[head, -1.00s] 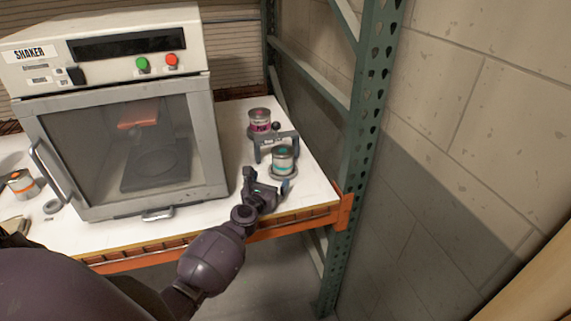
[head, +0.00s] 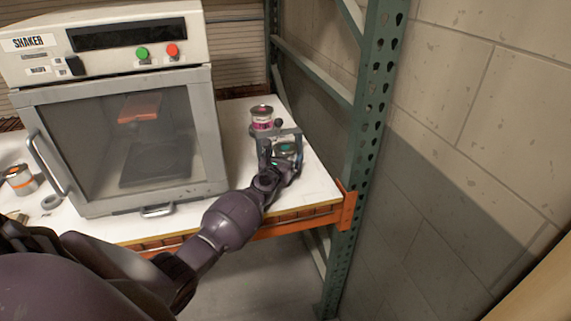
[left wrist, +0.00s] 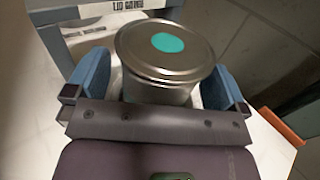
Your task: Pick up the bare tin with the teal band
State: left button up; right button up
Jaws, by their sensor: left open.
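The bare metal tin (head: 285,149) stands near the right end of the white shelf, mostly hidden behind my left gripper (head: 282,166) in the head view. In the left wrist view the tin (left wrist: 166,82) shows a bare lid with a teal dot. Its teal band is not visible there. My left gripper (left wrist: 157,92) is open, with one blue finger on each side of the tin. A narrow gap seems to show on the left side; whether the right finger touches cannot be told. My right gripper is not in view.
A grey frame (head: 277,132) stands close behind the tin. A tin with a magenta band (head: 262,118) is farther back. The large shaker (head: 120,100) fills the left of the shelf. A green rack post (head: 370,110) rises at the right.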

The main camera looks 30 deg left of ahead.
pick_arm(q)
jog(key=c, duration=1.2)
jog(key=shift+r, duration=0.1)
jog(key=shift+c, duration=0.6)
jog(key=shift+r, duration=0.1)
